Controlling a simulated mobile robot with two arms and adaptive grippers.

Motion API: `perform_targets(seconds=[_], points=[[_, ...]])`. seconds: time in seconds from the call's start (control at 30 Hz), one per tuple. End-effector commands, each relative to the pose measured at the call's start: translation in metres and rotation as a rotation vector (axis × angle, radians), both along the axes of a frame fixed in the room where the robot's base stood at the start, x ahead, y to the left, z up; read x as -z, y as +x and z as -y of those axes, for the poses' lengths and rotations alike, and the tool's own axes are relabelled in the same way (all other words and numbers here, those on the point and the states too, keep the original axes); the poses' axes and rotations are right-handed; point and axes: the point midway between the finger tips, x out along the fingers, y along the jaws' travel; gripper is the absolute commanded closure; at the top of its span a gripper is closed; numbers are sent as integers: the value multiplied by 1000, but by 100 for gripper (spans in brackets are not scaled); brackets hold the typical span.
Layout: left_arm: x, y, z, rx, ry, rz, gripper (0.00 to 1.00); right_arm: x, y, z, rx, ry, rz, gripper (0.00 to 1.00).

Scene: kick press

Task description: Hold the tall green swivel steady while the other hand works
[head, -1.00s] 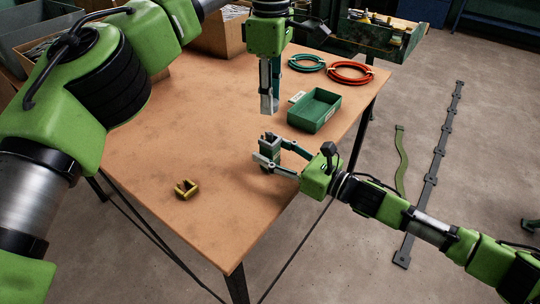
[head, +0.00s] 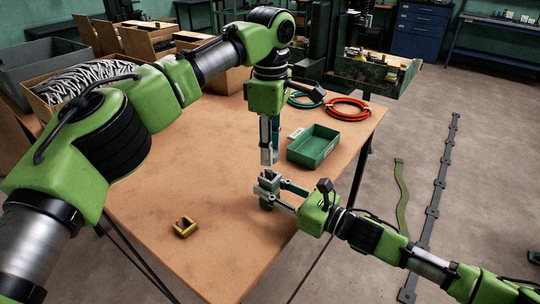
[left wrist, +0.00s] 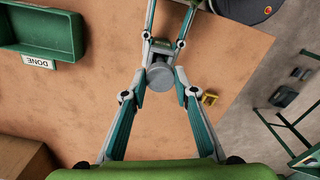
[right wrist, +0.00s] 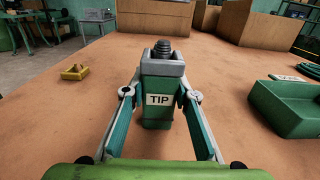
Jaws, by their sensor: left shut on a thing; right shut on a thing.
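The tall green swivel (right wrist: 158,110) has a TIP label, a grey head and a dark ribbed stub on top. It stands upright between the fingers of my right gripper (right wrist: 160,92), which is shut on it. In the head view my right gripper (head: 268,188) reaches it from the right. My left gripper (head: 268,160) points down just above the swivel. In the left wrist view it is shut on a grey round piece (left wrist: 160,76), which covers part of the swivel below. I cannot tell whether this piece touches the swivel.
A yellow U-shaped bracket (head: 184,228) lies on the brown table (head: 150,200). A green tray (head: 313,146) with a DONE label (left wrist: 38,61) stands close by on the right. Orange (head: 348,108) and green hose coils lie behind it. Boxes stand along the back left.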

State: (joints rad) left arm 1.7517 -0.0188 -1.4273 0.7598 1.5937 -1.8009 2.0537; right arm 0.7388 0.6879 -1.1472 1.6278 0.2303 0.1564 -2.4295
Motion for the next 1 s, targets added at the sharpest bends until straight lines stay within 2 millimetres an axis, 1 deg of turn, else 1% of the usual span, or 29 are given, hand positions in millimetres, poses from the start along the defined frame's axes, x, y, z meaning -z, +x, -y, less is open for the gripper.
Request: perform_targets(seconds=[0.03, 0.13, 0.67, 1.0], points=[[7, -1, 0, 2, -1, -3, 88, 0, 0, 0, 0, 0, 0, 100], [14, -1, 0, 1, -1, 0, 88, 0, 0, 0, 0, 0, 0, 100], [15, 0, 0, 0, 0, 1, 88, 0, 0, 0, 0, 0, 0, 100], [31, 0, 0, 0, -1, 2, 88, 0, 0, 0, 0, 0, 0, 100]])
